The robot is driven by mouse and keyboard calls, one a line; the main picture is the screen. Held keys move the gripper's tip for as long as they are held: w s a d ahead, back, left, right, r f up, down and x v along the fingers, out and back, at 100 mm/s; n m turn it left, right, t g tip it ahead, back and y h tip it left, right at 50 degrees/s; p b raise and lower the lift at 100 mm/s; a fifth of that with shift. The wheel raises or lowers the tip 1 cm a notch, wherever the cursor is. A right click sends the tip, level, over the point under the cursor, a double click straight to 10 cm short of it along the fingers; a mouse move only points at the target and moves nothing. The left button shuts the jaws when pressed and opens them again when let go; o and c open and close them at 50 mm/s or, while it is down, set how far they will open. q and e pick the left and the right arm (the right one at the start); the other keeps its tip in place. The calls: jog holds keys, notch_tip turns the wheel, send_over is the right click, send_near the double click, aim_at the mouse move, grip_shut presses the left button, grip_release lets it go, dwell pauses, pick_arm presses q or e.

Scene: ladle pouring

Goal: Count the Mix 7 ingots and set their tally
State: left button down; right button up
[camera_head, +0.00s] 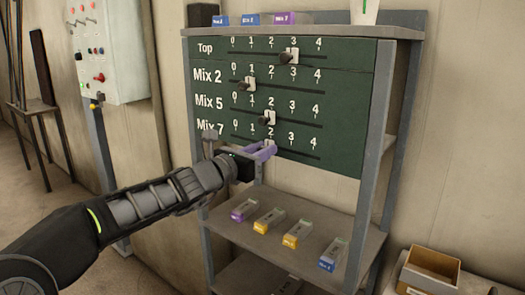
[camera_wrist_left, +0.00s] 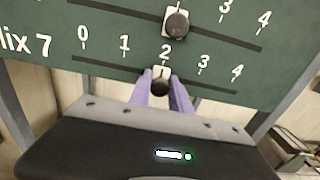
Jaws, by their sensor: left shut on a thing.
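The green tally board (camera_head: 340,100) has slider rows Top, Mix 2, Mix 5 and Mix 7. My left gripper (camera_head: 264,151), with purple fingers, is shut on the Mix 7 slider knob (camera_wrist_left: 161,86), which stands under the 2 in the left wrist view. The Top slider (camera_head: 290,56) is at 3, the Mix 2 slider (camera_head: 247,84) at 1 and the Mix 5 slider (camera_head: 268,118) at 2. A purple-ended ingot (camera_head: 285,18) marked Mix 7 lies on the top shelf. Another purple-ended ingot (camera_head: 244,209) lies on the shelf below the board. My right gripper is not in view.
Two yellow-ended ingots (camera_head: 283,228) and a blue-ended one (camera_head: 333,254) lie on the lower shelf (camera_head: 285,205). An open cardboard box (camera_head: 430,272) stands at lower right.

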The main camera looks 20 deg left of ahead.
aim_at(253, 141)
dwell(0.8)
pick_arm(q)
jog(key=shift+w+a+r, duration=0.1)
jog(key=shift+w+a, duration=0.05)
jog(key=shift+a, duration=0.2)
jog(key=a+p, duration=0.1)
jog(key=w+a+p, duration=0.1)
jog(key=a, duration=0.1)
jog(key=w+a, duration=0.1)
jog(key=a, duration=0.1)
jog(key=shift+p, duration=0.4)
jog(key=c, duration=1.2)
grip_release()
jog(key=shift+c, duration=0.2)
jog(key=shift+s, duration=0.15)
